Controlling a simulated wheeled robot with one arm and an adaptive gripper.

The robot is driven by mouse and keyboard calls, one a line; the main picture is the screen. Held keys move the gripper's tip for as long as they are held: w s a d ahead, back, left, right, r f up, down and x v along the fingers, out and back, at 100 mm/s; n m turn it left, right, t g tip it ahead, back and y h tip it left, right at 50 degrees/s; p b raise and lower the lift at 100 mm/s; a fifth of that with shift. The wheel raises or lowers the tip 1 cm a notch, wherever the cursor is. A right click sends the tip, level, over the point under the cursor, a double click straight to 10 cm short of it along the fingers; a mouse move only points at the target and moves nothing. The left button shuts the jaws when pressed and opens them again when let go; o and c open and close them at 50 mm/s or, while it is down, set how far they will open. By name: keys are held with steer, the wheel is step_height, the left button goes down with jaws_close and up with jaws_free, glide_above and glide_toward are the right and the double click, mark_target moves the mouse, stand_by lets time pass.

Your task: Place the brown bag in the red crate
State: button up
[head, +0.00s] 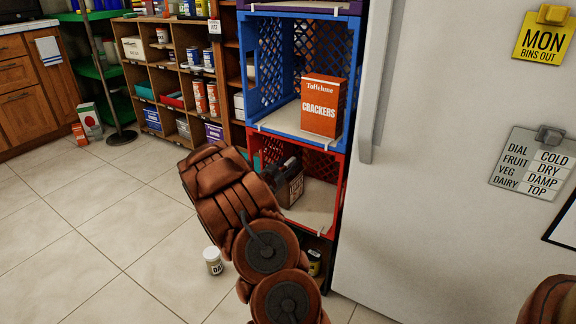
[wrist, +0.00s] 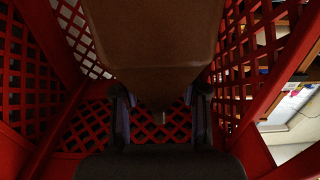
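The brown bag (head: 293,189) is a dark brown pack with light lettering, inside the red crate (head: 339,187), the open-fronted crate below the blue one. My gripper (head: 284,171) reaches into that crate from the front left and appears shut on the bag. My arm hides part of the bag and the crate's left side. In the wrist view, the bag (wrist: 152,40) fills the top middle, and the fingers of my gripper (wrist: 160,110) stand on either side of its narrower part. The crate's red lattice (wrist: 255,60) surrounds them. I cannot tell whether the bag touches the crate floor.
A blue crate (head: 257,120) above holds an orange cracker box (head: 323,106). A dark crate with a jar (head: 314,262) is below. A white fridge (head: 440,150) stands close on the right. A small jar (head: 213,261) stands on the floor beside my arm. The floor at left is clear.

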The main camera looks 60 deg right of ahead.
steer(key=shift+a+r, duration=0.1)
steer(key=shift+r, duration=0.05)
steer(key=shift+a, duration=0.4)
steer(key=a+p, duration=0.3)
steer(key=a, duration=0.8)
steer(key=shift+s, duration=0.3)
steer(key=shift+w, duration=0.1)
